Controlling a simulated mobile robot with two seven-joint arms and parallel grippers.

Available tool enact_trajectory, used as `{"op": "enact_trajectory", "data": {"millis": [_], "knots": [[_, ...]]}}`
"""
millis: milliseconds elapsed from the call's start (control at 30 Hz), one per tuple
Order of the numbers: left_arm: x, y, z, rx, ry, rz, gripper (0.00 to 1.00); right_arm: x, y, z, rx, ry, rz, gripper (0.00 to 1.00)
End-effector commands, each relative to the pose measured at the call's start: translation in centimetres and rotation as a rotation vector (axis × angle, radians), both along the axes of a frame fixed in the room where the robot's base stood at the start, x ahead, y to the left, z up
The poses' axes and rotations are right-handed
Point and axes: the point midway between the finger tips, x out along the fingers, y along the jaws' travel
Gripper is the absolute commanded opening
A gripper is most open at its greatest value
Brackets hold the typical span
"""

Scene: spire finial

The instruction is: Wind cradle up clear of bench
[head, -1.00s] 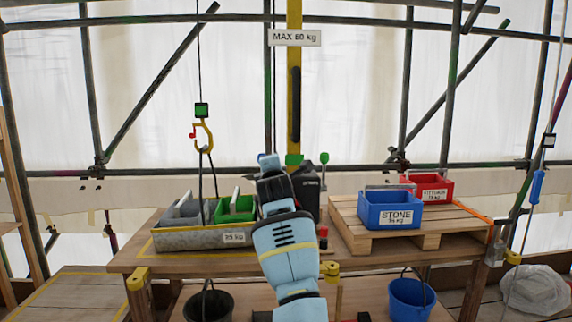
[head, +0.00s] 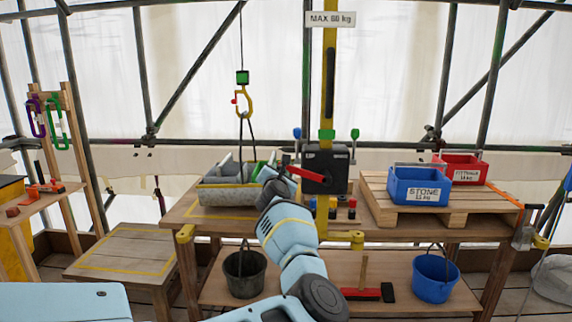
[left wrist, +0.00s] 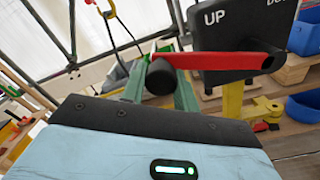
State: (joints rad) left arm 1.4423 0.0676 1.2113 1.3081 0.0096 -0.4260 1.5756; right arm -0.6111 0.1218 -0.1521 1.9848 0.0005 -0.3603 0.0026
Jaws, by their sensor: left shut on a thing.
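The grey cradle (head: 229,196) hangs from two dark slings on the yellow hook (head: 243,101), over the left part of the bench (head: 290,219). It carries grey pieces and a green box. Part of the yellow bench outline shows below it; the size of any gap is hard to tell. The black winch (head: 333,158), marked UP in the left wrist view (left wrist: 225,35), sits on the yellow post. My left gripper (head: 283,179) is shut on the black knob of the red crank (left wrist: 215,62), the knob between its green fingers. My right gripper is out of view.
A blue STONE box (head: 419,187) and a red box (head: 463,168) sit on a pallet (head: 385,208) to the right. A black bucket (head: 245,272), a hammer (head: 367,292) and a blue bucket (head: 434,278) are below. A rack with carabiners (head: 60,125) stands left.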

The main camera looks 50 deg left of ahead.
Motion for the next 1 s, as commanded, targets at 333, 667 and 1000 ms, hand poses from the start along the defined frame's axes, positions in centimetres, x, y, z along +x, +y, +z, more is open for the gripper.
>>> {"op": "enact_trajectory", "data": {"millis": [333, 667, 1000], "knots": [[-0.2, 0.4, -3.2, -0.118, -0.126, -0.007, 0.0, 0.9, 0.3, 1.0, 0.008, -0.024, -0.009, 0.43], [-0.1, 0.4, -3.9, -0.146, -0.158, -0.007, 0.0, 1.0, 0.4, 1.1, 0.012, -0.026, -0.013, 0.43], [-0.1, 0.4, -3.9, -0.145, -0.157, -0.007, 0.35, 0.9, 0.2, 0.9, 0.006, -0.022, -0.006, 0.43]]}}
